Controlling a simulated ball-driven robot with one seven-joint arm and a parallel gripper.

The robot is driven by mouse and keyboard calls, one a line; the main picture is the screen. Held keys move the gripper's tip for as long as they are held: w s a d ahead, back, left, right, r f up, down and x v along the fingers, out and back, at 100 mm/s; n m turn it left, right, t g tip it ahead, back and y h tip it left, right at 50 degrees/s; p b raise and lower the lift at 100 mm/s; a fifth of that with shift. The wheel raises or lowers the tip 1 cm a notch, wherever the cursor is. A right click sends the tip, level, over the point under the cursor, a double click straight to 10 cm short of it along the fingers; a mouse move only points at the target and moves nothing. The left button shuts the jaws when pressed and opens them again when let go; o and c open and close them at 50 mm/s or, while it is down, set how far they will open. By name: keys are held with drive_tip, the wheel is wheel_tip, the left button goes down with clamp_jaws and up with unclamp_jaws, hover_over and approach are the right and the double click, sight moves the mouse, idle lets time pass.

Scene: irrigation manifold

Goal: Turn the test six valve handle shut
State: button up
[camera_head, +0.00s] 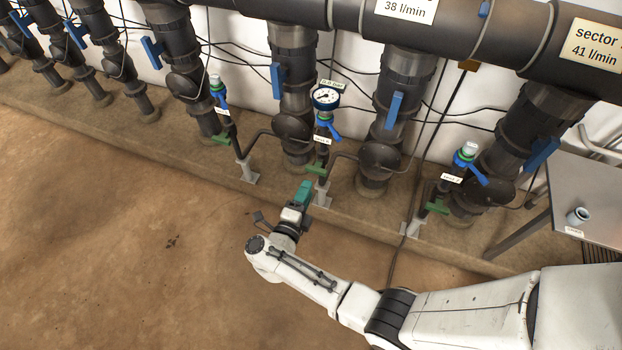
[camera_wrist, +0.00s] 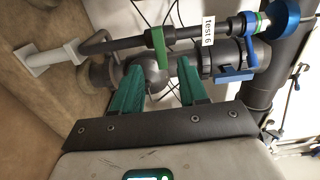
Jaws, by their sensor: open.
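The test line marked "test 6" (camera_wrist: 208,30) shows in the wrist view as a thin dark pipe. A green lever handle (camera_wrist: 158,46) sits on it, crosswise to the pipe. The same handle seems to be the green one (camera_head: 316,170) under the gauge in the head view. My gripper (camera_wrist: 159,66) has two teal fingers spread wide, with nothing between them. The handle appears beyond the fingertips, between them in the picture; contact cannot be seen. In the head view my gripper (camera_head: 304,188) is just below and left of that handle.
A pressure gauge (camera_head: 326,98) tops this line. A large pipe with a blue handle (camera_head: 278,85) stands close behind. Similar test lines stand to either side, with green handles (camera_head: 221,139) and (camera_head: 436,207). A metal table (camera_head: 585,190) stands at right. The floor in front is open.

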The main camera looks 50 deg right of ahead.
drive_tip(key=shift+v, duration=2.2)
